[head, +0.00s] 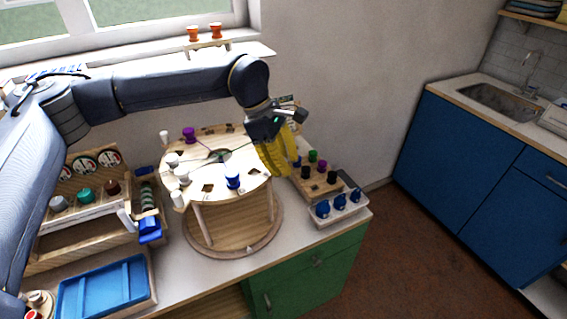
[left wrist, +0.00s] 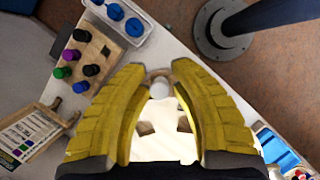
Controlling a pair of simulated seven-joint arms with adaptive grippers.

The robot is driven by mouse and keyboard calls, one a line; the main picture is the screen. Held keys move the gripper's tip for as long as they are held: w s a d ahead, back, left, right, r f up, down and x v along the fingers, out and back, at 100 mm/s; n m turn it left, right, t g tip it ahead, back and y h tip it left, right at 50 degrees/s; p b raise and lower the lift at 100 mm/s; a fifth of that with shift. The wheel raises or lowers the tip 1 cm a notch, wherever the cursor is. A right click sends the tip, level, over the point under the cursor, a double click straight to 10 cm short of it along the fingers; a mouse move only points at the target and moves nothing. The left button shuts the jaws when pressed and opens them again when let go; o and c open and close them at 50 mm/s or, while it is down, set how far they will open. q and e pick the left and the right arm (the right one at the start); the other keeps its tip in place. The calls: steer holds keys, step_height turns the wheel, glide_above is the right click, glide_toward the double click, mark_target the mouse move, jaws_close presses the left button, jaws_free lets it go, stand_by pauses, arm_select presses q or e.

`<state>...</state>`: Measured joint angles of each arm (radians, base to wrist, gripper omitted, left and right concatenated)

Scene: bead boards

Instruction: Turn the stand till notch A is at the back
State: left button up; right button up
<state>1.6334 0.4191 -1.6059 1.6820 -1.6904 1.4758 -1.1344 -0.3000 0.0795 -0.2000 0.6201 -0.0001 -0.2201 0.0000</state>
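The stand (head: 222,210) is a round two-level wooden turntable on a round base. Its pale top disc (head: 215,160) has dark square notches and carries white, purple and blue spool-like pieces near its rim. I cannot read which notch is A. My left gripper (head: 285,172) has yellow fingers and hangs at the right rim of the top disc, hiding part of it. In the left wrist view the fingers (left wrist: 159,72) are apart, with a white round-topped peg (left wrist: 160,89) at the disc's edge between them. I see gaps beside the peg. My right gripper is out of view.
A wooden block with coloured pegs (head: 318,184) and a white tray of blue knobs (head: 340,204) stand close right of the stand. A wooden rack (head: 95,205) and a blue tray (head: 103,287) are at left. The wall is behind.

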arm_select(q)
steer(key=o, duration=0.3)
steer(key=shift+a+f, duration=0.15)
steer(key=shift+a, duration=0.05)
steer(key=shift+o, duration=0.2)
steer(key=shift+w, duration=0.1)
steer(key=v, duration=1.2)
steer(key=shift+d, duration=0.15)
